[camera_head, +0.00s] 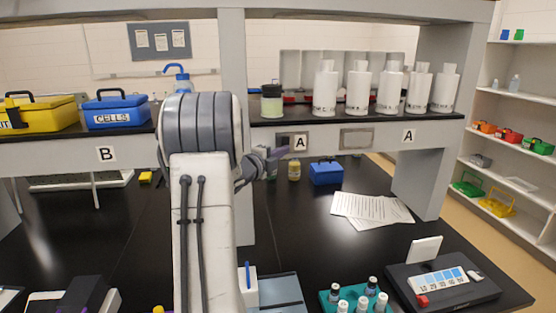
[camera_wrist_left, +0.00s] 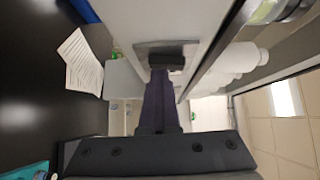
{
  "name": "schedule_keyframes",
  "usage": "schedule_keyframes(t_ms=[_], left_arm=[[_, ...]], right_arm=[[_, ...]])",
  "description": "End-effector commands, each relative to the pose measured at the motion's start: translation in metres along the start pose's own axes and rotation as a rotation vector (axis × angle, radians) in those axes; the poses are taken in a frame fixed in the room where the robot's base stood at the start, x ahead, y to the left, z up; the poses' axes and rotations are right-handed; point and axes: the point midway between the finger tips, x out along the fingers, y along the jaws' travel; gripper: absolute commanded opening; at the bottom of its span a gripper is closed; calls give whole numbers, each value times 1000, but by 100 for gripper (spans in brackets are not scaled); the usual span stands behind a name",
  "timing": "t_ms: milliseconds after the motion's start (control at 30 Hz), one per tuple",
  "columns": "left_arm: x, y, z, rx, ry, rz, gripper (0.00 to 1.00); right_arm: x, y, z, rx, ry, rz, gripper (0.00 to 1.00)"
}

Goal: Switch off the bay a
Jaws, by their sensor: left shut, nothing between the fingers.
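The shelf's front edge carries an A label (camera_head: 300,143) beside a grey switch plate (camera_head: 284,140), partly behind my left gripper. In the left wrist view the plate (camera_wrist_left: 190,47) bears a dark switch block (camera_wrist_left: 165,61). My left gripper (camera_head: 274,154) is shut and empty, just below and left of the A label. In the left wrist view its purple fingers (camera_wrist_left: 160,80) point at the dark block and overlap its lower edge; I cannot tell whether they touch it. The switch's position cannot be read. My right gripper is not in view.
Another grey plate (camera_head: 357,139) and a second A label (camera_head: 408,136) are farther right; a B label (camera_head: 105,154) is left. White bottles (camera_head: 358,90) stand on the shelf above. A blue box (camera_head: 326,172) and papers (camera_head: 370,209) lie on the black bench below.

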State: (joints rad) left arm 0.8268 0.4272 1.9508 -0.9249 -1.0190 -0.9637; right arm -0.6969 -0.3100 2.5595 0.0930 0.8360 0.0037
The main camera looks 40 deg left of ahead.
Motion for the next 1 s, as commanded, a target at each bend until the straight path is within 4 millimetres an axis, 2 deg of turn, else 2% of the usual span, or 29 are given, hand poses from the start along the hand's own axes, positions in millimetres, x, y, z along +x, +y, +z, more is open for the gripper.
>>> schedule_keyframes(t_ms=[133, 267, 333, 500, 733, 1000], left_arm=[[-8, 4, -10, 3, -3, -8, 0], [-23, 10, -29, 7, 0, -8, 0], [-43, 10, -24, 5, -8, -7, 0], [-79, 14, -30, 6, 1, -5, 0], [-111, 16, -32, 5, 7, -5, 0], [-120, 16, -32, 2, 8, -3, 0]], right_arm=[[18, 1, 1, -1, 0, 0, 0], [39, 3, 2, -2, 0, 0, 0], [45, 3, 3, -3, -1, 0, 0], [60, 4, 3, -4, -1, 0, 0], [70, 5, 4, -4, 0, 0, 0], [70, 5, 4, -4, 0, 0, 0]])
